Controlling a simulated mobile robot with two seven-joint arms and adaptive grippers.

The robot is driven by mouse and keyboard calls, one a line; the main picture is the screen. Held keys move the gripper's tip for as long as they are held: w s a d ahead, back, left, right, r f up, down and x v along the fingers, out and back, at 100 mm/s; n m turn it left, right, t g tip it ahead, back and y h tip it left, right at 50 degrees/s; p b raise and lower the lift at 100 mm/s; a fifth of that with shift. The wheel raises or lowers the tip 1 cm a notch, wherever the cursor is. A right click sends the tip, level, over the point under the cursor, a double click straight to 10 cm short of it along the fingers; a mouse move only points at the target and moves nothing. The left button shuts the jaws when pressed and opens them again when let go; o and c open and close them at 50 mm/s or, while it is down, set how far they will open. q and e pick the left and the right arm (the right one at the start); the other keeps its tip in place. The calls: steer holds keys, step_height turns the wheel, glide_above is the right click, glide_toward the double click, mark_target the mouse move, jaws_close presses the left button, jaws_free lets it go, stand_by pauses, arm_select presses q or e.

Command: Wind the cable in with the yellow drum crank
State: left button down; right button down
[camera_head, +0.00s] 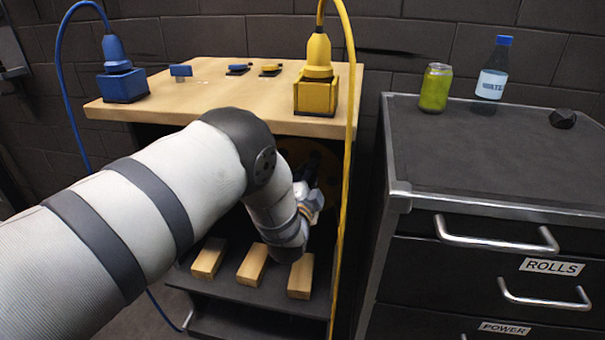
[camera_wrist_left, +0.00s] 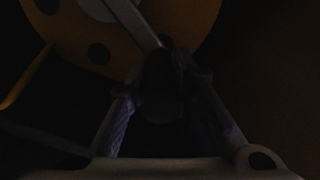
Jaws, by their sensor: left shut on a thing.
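The yellow drum (camera_head: 328,163) sits inside the dark opening under the wooden top, partly hidden by my left arm. In the left wrist view the drum (camera_wrist_left: 196,22) fills the upper part, dim, with round holes in its face. A grey crank arm (camera_wrist_left: 134,22) runs down across it to a dark handle (camera_wrist_left: 160,85). My left gripper (camera_wrist_left: 163,82) is shut on this handle, one finger on each side. In the head view the left gripper (camera_head: 312,186) is in front of the drum and its fingertips are hard to see. The yellow cable (camera_head: 347,150) hangs down past the cabinet's right side.
A yellow plug in its box (camera_head: 316,85) and a blue plug in its box (camera_head: 121,78) stand on the wooden top (camera_head: 215,90). Wooden blocks (camera_head: 252,266) lie on the shelf below my arm.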

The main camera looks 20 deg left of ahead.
arm_select(q)
steer(key=shift+d+f, duration=0.4)
steer(key=shift+d, duration=0.2)
steer(key=shift+w+d+f, duration=0.1)
steer(key=shift+d+f, duration=0.05)
steer(key=c, duration=1.4)
jaws_free()
steer(key=v, duration=1.2)
